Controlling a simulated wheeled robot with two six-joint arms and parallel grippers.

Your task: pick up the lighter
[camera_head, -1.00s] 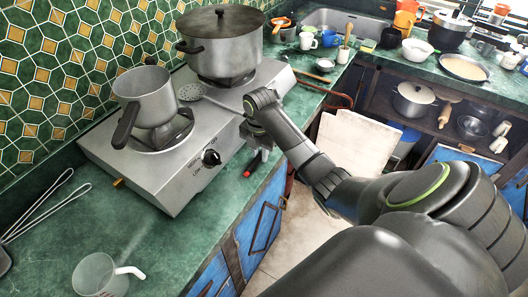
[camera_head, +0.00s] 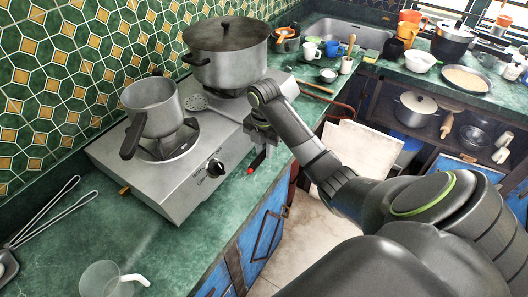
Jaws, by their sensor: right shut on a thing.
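The lighter (camera_head: 257,160) is a small thin stick, dark with a red end, at the right front corner of the hotplate, over the counter's front edge. My right gripper (camera_head: 262,143) is above it, pointing down and shut on it; its fingers hide the lighter's upper part. The red end points down to the left, and the lighter appears held above the counter. My left gripper is not in view.
A glass mug (camera_head: 100,279) stands at the front left. The green counter (camera_head: 150,248) between is clear.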

